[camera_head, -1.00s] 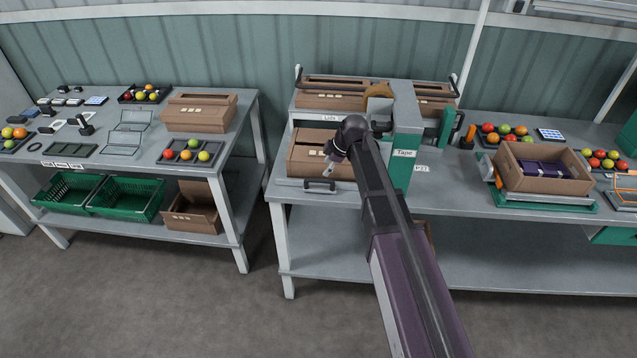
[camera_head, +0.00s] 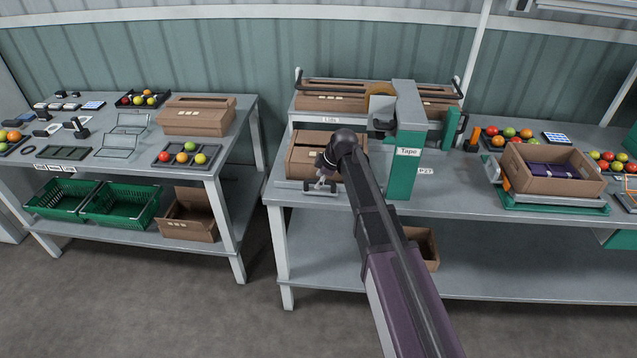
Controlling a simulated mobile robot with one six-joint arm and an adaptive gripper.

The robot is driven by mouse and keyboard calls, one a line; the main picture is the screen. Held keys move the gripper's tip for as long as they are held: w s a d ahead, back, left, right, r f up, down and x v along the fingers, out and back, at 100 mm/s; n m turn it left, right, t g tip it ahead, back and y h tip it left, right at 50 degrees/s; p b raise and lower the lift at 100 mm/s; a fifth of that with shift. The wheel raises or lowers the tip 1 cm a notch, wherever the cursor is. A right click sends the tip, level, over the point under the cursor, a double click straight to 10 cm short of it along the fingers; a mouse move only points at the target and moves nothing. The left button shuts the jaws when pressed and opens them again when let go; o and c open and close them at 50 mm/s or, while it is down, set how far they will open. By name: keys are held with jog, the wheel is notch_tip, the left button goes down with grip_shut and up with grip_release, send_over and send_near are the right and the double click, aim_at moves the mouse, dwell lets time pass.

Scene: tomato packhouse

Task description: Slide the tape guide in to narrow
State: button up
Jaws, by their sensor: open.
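The tape station is a green and grey post labelled Tape (camera_head: 405,165) on the middle bench, with a brown tape roll (camera_head: 381,89) near its top. A low grey piece with a dark handle bar (camera_head: 320,190), seemingly the tape guide, lies at the bench's front left, in front of a closed brown carton (camera_head: 303,160). My gripper (camera_head: 322,183) is open, pointing down at or just above this handle. I cannot tell whether it touches. My arm hides part of the carton and the bench between the handle and the post.
More cartons (camera_head: 325,102) stand on the raised shelf behind, labelled Lids. An open carton (camera_head: 550,172) sits on a green-framed stand at right. The left table (camera_head: 100,165) holds trays of tomatoes and small devices. The floor gap between the tables is clear.

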dwell(0.3)
grip_shut()
jog(key=shift+w, duration=1.8)
grip_release()
jog(key=shift+w, duration=0.1)
jog(key=shift+s, duration=0.25)
